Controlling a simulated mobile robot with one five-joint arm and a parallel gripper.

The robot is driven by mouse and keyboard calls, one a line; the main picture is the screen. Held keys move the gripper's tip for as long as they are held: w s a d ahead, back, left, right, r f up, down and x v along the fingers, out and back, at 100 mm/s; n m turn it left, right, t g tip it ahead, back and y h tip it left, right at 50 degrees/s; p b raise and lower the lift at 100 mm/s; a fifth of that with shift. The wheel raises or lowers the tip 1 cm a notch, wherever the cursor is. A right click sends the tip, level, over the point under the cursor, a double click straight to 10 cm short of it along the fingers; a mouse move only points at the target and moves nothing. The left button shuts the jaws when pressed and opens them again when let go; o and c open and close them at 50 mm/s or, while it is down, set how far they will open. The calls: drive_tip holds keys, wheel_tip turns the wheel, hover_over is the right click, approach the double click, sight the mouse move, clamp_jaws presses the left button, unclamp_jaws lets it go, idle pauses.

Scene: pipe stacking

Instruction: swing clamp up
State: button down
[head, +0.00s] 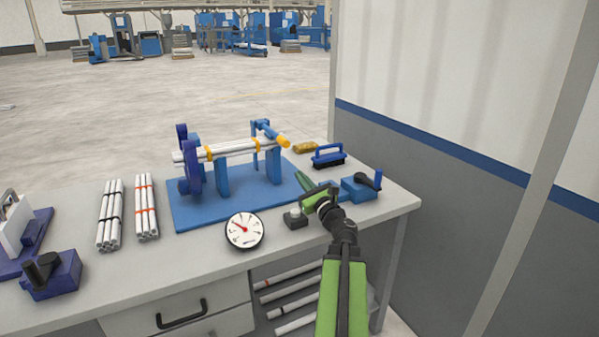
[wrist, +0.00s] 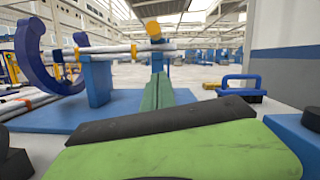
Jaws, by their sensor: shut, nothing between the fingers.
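The blue pipe fixture (head: 222,180) holds white pipes (head: 235,147) with yellow bands across two uprights. At its right end is a blue clamp arm (head: 264,129) with an orange-yellow handle (head: 283,141), raised above the pipes. At the left end is a dark blue C-shaped clamp (head: 184,162), which shows large in the wrist view (wrist: 38,58). My gripper (head: 300,177) is shut and empty, low over the right edge of the blue base plate. In the wrist view its green fingers (wrist: 157,92) lie together below the yellow handle end (wrist: 153,29).
A round gauge (head: 244,231), a small dark block (head: 295,218) and a blue crank block (head: 361,187) surround my arm. A blue brush (head: 328,156) stands behind. Two pipe bundles (head: 111,214) (head: 146,206) lie left. A wall (head: 430,150) rises beyond the table's right edge.

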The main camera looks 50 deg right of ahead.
drive_tip(key=w+d+r+p, duration=0.1)
drive_tip(key=w+r+p, duration=0.4)
drive_tip(key=w, duration=0.2)
drive_tip(key=shift+d+r, duration=0.35)
drive_tip(key=shift+r, duration=0.05)
drive_tip(key=shift+p, duration=0.3)
